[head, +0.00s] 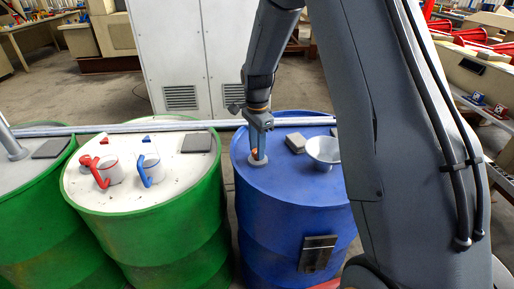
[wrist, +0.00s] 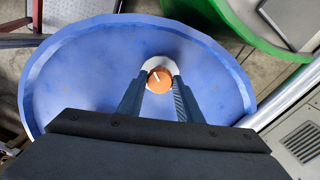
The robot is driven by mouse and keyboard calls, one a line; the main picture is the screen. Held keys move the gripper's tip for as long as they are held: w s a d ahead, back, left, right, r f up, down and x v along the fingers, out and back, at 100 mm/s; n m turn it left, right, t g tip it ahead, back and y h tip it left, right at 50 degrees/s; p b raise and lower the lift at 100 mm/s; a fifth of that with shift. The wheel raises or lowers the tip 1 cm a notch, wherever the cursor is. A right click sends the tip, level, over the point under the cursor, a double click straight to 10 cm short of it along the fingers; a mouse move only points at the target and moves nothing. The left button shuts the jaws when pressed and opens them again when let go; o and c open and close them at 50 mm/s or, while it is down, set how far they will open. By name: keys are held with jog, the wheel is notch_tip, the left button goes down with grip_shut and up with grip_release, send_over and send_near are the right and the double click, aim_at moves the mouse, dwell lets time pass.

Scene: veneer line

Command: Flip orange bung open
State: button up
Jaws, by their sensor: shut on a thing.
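The orange bung (head: 255,154) is in the top of the blue drum (head: 285,187), near its left side. In the wrist view the bung (wrist: 160,79) is a round orange cap with a white mark, inside a pale ring on the blue drum top (wrist: 85,75). My gripper (head: 259,150) points down at the bung from above. In the wrist view my gripper's two fingers (wrist: 160,82) close on the bung from both sides. The lower part of the bung is hidden by the fingers.
A metal funnel (head: 323,152) and a grey block (head: 295,142) sit on the blue drum. A pipe (head: 180,126) runs behind the drums, before a white cabinet (head: 180,50).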

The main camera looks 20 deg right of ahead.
jog(key=shift+r, duration=0.1)
jog(key=o, duration=1)
jog(key=shift+o, duration=0.2)
jog(key=shift+r+b, duration=1.1)
jog(key=shift+r, duration=2.8)
